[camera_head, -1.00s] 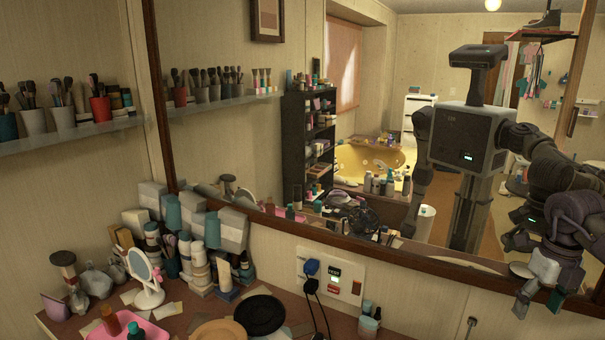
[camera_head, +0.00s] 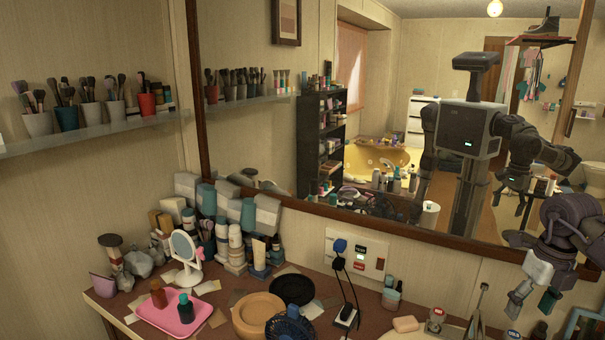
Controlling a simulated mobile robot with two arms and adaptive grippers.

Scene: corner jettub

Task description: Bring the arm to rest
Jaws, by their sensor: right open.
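My right gripper (camera_head: 533,300) is at the lower right, above the right part of the counter and in front of the mirror (camera_head: 385,200). Its two fingers point down and stand apart, with nothing between them. My right arm comes in from the right edge, bent at the wrist. My left gripper does not show directly. My own body and arms appear as a reflection in the mirror.
An outlet panel (camera_head: 372,255) is on the wall. A brush shelf (camera_head: 90,133) is at left.

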